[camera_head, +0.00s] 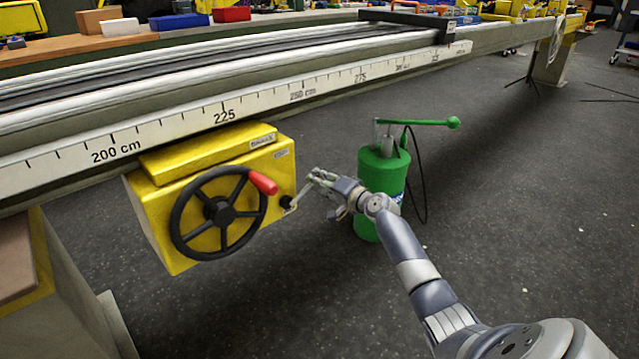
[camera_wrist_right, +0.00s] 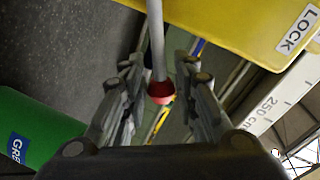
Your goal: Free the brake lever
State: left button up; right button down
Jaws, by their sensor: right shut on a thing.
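The brake lever (camera_head: 293,201) is a thin metal rod on the right side of the yellow box (camera_head: 160,212). It rises from a dark pivot toward my right gripper (camera_head: 315,180). In the right wrist view the lever (camera_wrist_right: 156,40) shows as a pale rod ending in a red knob (camera_wrist_right: 161,92), between the fingers of my right gripper (camera_wrist_right: 160,84). The right gripper is shut on the lever near its knob end. A label reading LOCK (camera_wrist_right: 297,29) is on the yellow box in the wrist view. The left gripper is out of view.
A black handwheel (camera_head: 222,212) with a red handle (camera_head: 263,183) is on the box's front. A green pump canister (camera_head: 378,174) with a green lever stands just behind my right arm. The scaled beam (camera_head: 290,92) runs above the box. Open floor lies to the right.

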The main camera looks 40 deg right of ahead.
dwell(0.3)
jog(key=c, duration=1.3)
grip_release()
jog(key=shift+d+f, duration=0.1)
jog(key=shift+f, duration=0.05)
jog(key=s, duration=0.4)
jog(key=s+r, duration=0.1)
jog(key=s, duration=0.3)
jog(key=s+r, duration=0.1)
jog(key=s, duration=0.2)
jog(key=shift+s+r, duration=0.15)
jog(key=shift+s, duration=0.25)
